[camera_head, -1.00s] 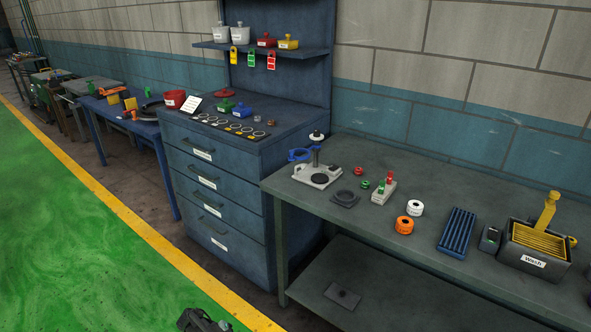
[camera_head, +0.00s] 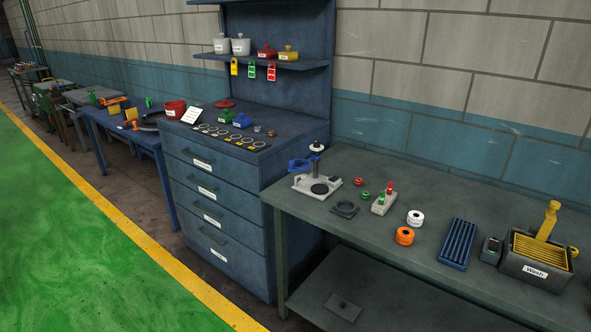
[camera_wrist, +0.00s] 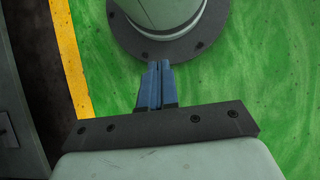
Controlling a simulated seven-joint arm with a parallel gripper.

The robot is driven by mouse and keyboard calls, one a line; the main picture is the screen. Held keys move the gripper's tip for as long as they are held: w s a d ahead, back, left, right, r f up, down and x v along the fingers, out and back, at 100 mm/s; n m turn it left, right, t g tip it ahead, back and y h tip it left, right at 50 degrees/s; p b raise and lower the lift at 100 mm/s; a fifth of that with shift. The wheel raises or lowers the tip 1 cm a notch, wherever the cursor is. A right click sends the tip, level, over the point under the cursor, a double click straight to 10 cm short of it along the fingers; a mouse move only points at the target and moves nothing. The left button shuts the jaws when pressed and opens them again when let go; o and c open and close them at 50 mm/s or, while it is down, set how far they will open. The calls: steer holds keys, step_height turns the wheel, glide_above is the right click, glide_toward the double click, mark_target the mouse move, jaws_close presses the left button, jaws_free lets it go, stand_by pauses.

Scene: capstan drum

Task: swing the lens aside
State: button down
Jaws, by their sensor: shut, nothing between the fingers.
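A device with a grey base (camera_head: 304,184), an upright post and a blue ring-shaped arm (camera_head: 300,164) stands at the left end of the grey-green bench. The blue ring appears to be the lens; it sits at the post's left side, above the base. A white knob (camera_head: 316,146) tops the post. My gripper (camera_wrist: 157,66) shows only in the wrist view, with its blue fingers together and empty. It points at the green floor and my own round base, far from the device. It is not in the head view.
On the bench (camera_head: 400,255), a dark square plate (camera_head: 345,209), a switch box (camera_head: 383,203), white and orange rolls, a blue rack (camera_head: 459,243) and a wash bin (camera_head: 538,262) stand right of the device. A blue drawer cabinet (camera_head: 215,195) adjoins at left.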

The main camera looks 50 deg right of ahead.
steer(key=w+d+r+m+t+h, duration=0.2)
steer(key=w+d+r+m+t, duration=0.15)
steer(key=w+d, duration=0.65)
steer(key=w+d+r+m+t+h, duration=0.2)
steer(key=w+d+r+t, duration=0.3)
steer(key=w+d, duration=0.5)
steer(key=t+h, duration=0.5)
steer(key=t, duration=0.8)
glide_toward(292, 164)
steer(key=shift+m, duration=0.25)
steer(key=x, duration=0.6)
steer(key=shift+w+d+f, duration=0.1)
steer(key=shift+w+d, duration=0.2)
